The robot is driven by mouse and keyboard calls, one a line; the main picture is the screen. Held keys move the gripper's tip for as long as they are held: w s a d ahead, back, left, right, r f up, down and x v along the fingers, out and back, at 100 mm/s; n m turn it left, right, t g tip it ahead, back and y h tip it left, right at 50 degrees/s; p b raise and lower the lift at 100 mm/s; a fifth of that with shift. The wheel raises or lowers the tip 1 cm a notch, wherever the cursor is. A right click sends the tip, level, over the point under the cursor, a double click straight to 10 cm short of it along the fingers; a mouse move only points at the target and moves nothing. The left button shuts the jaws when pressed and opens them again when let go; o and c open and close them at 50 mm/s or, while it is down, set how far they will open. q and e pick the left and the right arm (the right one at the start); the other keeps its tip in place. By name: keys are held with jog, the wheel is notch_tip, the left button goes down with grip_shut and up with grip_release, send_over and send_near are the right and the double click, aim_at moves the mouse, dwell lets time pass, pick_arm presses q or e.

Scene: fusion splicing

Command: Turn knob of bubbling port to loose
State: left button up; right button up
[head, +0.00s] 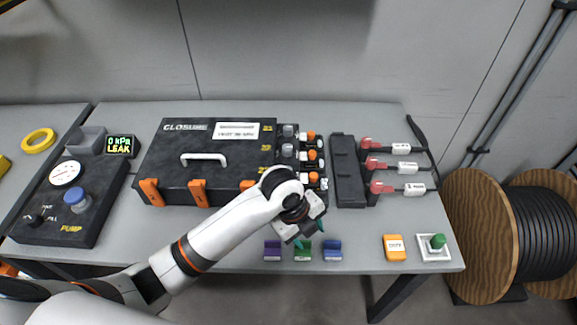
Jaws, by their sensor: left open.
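The black closure box (225,150), with orange clasps along its front, lies on the table. Its right side carries a column of ports with grey and orange knobs; one orange knob (311,155) shows in the middle of the column. I cannot make out bubbles at any port. My left gripper (309,234) is open and empty, with its teal fingertips pointing down just in front of the column's near end. My wrist hides part of the closure's near right corner. My right gripper is not in view.
Small purple (272,251), green and blue blocks lie close to my left gripper at the table's front edge. A black holder (347,170) and red-ended connectors (378,166) stand right of the ports. A pump (70,205) and a display reading "0 kPa LEAK" (119,145) are left.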

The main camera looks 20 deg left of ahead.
pick_arm(q)
jog(key=w+a+r+m+g+y, duration=0.1)
jog(key=w+a+r+m+y, duration=0.1)
jog(key=w+a+r+m, duration=0.45)
jog(key=w+a+r+m+y, duration=0.1)
jog(key=w+a+r+m, duration=0.2)
jog(key=w+r+m, duration=0.55)
jog(key=shift+m, duration=0.5)
jog(key=f+p, duration=0.1)
jog(key=f, duration=0.7)
jog(key=w+f+p, duration=0.1)
jog(key=f, duration=0.4)
jog(key=shift+a+p, duration=0.15)
jog(key=shift+p, duration=0.15)
jog(key=c, duration=1)
jog(key=shift+r, duration=0.1)
